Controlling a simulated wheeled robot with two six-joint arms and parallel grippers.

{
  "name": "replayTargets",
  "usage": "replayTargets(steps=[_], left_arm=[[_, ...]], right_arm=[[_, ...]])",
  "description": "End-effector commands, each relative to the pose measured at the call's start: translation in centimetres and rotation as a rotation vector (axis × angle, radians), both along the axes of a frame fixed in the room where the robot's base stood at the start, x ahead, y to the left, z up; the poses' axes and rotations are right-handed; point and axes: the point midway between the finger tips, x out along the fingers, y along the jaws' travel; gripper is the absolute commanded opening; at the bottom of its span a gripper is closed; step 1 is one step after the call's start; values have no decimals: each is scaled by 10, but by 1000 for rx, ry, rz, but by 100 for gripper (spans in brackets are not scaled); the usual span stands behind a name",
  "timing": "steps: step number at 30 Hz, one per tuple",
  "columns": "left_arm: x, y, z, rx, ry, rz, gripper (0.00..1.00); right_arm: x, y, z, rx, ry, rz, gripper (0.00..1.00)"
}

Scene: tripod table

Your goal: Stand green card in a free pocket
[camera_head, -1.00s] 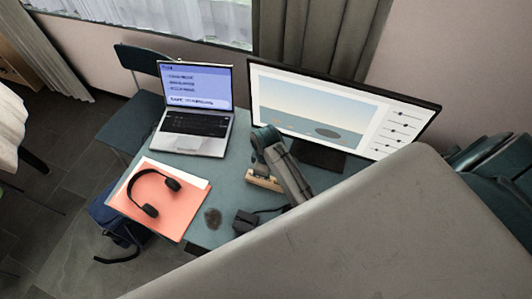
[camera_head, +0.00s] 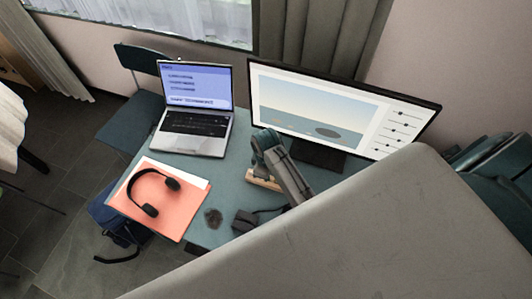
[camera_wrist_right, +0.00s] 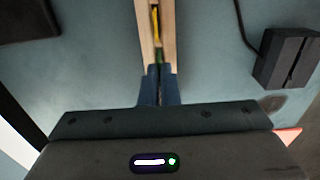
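A pale wooden holder (camera_head: 262,184) stands on the table below the monitor, partly hidden by my right arm. In the right wrist view the holder (camera_wrist_right: 168,32) has a long groove with a yellow card (camera_wrist_right: 155,20) edge-on in it. My right gripper (camera_wrist_right: 158,72) is at the near end of the holder, its blue fingers close together. A thin green edge, seemingly the green card (camera_wrist_right: 160,57), shows at and between the fingertips, in line with the groove. I cannot tell how deep it sits. My left gripper is not in view.
A monitor (camera_head: 318,112) stands behind the holder, and a laptop (camera_head: 195,125) is to the left. Headphones (camera_head: 150,210) lie on an orange folder (camera_head: 180,222). A dark box (camera_head: 245,221) with a cable (camera_wrist_right: 247,35) is close by. Bare table lies left of the holder.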

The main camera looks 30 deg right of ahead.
Motion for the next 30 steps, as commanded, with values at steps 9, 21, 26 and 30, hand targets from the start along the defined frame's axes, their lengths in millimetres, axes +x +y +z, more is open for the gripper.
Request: replayTargets(steps=[9, 21, 26, 30], left_arm=[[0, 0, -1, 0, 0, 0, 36], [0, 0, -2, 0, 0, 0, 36], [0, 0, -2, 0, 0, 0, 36], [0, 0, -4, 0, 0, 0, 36]], right_arm=[[0, 0, -8, 0, 1, 0, 0], [0, 0, -12, 0, 0, 0, 27], [0, 0, -11, 0, 0, 0, 27], [1, 0, -5, 1, -2, 0, 27]])
